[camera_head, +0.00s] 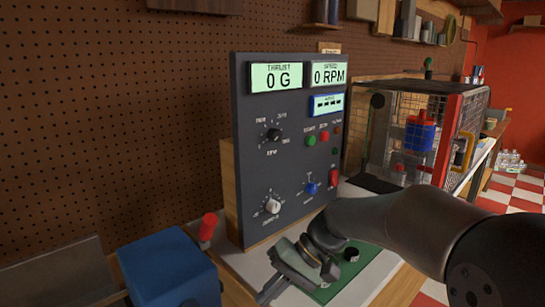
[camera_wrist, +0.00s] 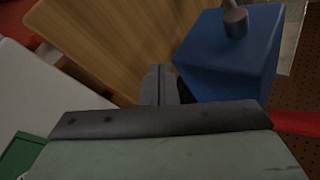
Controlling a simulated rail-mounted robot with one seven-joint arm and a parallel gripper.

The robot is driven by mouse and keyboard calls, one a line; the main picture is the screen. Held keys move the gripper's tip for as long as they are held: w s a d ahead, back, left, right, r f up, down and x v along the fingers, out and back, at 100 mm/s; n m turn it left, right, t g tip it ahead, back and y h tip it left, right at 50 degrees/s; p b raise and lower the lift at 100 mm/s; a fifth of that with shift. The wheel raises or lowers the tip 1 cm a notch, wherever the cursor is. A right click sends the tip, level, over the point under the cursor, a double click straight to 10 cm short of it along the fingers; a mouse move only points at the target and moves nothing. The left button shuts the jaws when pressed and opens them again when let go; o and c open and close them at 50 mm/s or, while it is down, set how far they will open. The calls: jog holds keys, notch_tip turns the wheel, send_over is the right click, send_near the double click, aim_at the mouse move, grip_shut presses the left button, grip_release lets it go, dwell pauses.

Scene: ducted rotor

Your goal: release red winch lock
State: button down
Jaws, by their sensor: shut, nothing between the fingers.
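A red-topped knob or lever (camera_head: 208,222) stands just behind the right end of a blue box (camera_head: 170,272) in the head view; it looks like the winch lock, though I cannot be sure. In the wrist view the blue box (camera_wrist: 232,58) is at the upper right, and a red piece (camera_wrist: 296,122) shows at the right edge, partly cut off. My gripper (camera_head: 266,296) is right of the blue box in the head view, over the bench front, apart from the red knob. Its fingers (camera_wrist: 160,86) are together and empty in the wrist view.
A grey control panel (camera_head: 290,150) with knobs and displays stands behind my gripper. A mesh cage (camera_head: 465,125) with a red frame is at the right. A grey knob (camera_wrist: 236,20) sits on the blue box. A green mat (camera_head: 350,270) lies under my arm.

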jog(key=s+d+f+m+t+h+p, duration=0.1)
jog(key=s+d+t+h+p, duration=0.2)
jog(key=s+d, duration=1.1)
jog(key=s+h+p, duration=0.1)
jog(key=h+p, duration=0.1)
jog(key=h, duration=0.3)
jog(key=shift+d+f+m+t+h+p, duration=0.25)
jog(key=shift+d+m+t+h+p, duration=0.05)
jog(key=shift+d+p, duration=0.05)
